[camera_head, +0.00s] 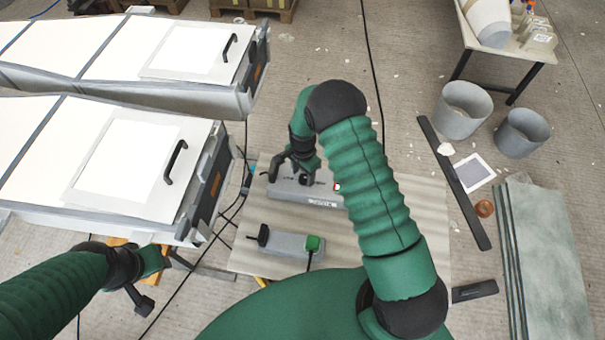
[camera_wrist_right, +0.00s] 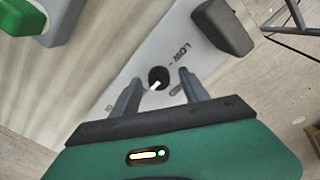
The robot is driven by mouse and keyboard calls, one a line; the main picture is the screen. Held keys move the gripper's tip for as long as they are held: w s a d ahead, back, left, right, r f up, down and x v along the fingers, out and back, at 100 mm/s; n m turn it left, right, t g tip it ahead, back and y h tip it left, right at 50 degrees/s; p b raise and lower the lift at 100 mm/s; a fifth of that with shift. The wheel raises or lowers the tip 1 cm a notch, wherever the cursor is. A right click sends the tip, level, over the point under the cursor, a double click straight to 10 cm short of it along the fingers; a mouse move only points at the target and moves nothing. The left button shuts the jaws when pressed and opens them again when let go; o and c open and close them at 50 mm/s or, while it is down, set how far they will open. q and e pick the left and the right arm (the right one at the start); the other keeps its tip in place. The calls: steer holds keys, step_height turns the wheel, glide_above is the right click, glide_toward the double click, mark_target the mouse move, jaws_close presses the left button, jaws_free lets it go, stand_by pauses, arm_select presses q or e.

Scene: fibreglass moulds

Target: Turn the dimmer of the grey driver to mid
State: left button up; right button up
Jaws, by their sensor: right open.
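The grey driver (camera_head: 325,197) lies on the bench top, partly hidden by my right arm. Its dimmer is a round black knob (camera_wrist_right: 158,74) with a white pointer mark, seen in the right wrist view. The mark points toward the lower left, toward my gripper and away from the printed word LOW. My right gripper (camera_wrist_right: 159,79) is open, with one finger on each side of the knob; whether they touch it I cannot tell. My left gripper (camera_head: 146,285) is at the lower left, beside the near mould, away from the driver; its finger opening is unclear.
A second grey box (camera_head: 285,242) with a green plug (camera_head: 313,243) lies nearer on the bench (camera_head: 420,225). White moulds (camera_head: 120,160) with black handles stand at left. Buckets (camera_head: 463,110) and a dark bar (camera_head: 455,185) are on the floor at right. Cables run left of the bench.

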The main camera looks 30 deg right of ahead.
steer(key=shift+f, duration=0.4)
steer(key=shift+d+f, duration=0.1)
steer(key=shift+d, duration=0.1)
steer(key=shift+c, duration=1)
jaws_close()
arm_select(q)
steer(key=shift+d, duration=0.2)
arm_select(e)
steer(key=shift+a, duration=0.1)
